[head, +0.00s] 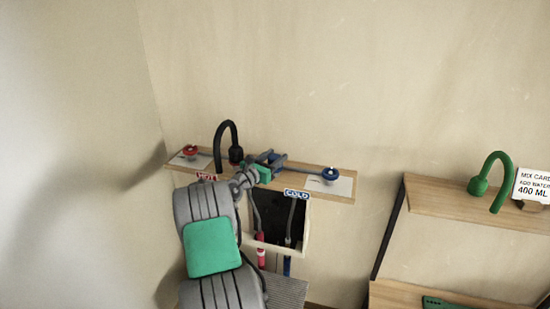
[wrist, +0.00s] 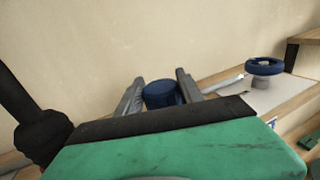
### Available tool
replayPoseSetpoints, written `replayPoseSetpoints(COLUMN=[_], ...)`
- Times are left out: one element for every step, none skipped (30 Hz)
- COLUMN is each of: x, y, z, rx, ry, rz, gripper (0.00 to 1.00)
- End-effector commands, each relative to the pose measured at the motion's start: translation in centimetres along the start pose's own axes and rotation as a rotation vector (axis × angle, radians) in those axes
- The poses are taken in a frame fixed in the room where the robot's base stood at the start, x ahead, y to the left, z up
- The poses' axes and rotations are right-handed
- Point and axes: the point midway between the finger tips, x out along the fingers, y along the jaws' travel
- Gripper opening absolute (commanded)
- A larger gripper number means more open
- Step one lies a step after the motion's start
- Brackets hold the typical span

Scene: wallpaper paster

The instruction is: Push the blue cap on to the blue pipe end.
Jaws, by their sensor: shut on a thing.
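My gripper (head: 271,161) is over the wooden shelf, between the black spout and the blue valve. In the wrist view its two grey fingers (wrist: 160,91) stand on either side of a short, round, dark blue piece, which looks like the blue cap (wrist: 161,95). It is held between them. A blue pipe (head: 287,266) stands upright below, at the foot of the dark wall opening, apart from my gripper. I cannot make out which part is the blue pipe end. A grey rod runs from beside my gripper to the blue valve wheel (head: 330,174).
The black curved spout (head: 228,135) stands close left of my gripper, with the red valve (head: 190,152) beyond. A red pipe (head: 261,250) stands beside the blue one. Shelves with a green spout (head: 490,180) are right.

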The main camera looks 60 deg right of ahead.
Motion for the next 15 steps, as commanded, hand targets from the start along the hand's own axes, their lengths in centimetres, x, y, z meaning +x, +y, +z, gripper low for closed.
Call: replayPoseSetpoints(x=[-0.03, -0.03, -0.03, -0.04, -0.04, -0.04, -0.04, -0.04, -0.04, -0.03, -0.03, -0.03, -0.03, -0.03, -0.03], y=[-0.03, -0.03, -0.03, -0.03, -0.04, -0.04, -0.04, -0.04, -0.03, -0.03, -0.03, -0.03, -0.03, -0.03, -0.03], z=[-0.3, -0.3, -0.32, -0.34, -0.35, -0.37, -0.37, -0.36, -0.34, -0.33, -0.31, -0.29, -0.28, -0.27, -0.25], rx=[-0.003, -0.003, -0.003, -0.003, -0.003, -0.003, -0.003, -0.003, -0.003, -0.003, -0.003, -0.003, -0.002, -0.002, -0.002], ry=[0.004, 0.004, 0.005, 0.005, 0.005, 0.006, 0.006, 0.005, 0.005, 0.005, 0.005, 0.004, 0.004, 0.004, 0.004], rz=[0.0, 0.0, 0.0, 0.0, 0.0, 0.0, 0.0, 0.0, 0.0, 0.0, 0.0, 0.0, 0.0, 0.0, 0.0], gripper=[0.05, 0.05, 0.05, 0.05, 0.05, 0.46, 0.48, 0.51, 0.54, 0.56, 0.59, 0.62, 0.65, 0.67, 0.7])
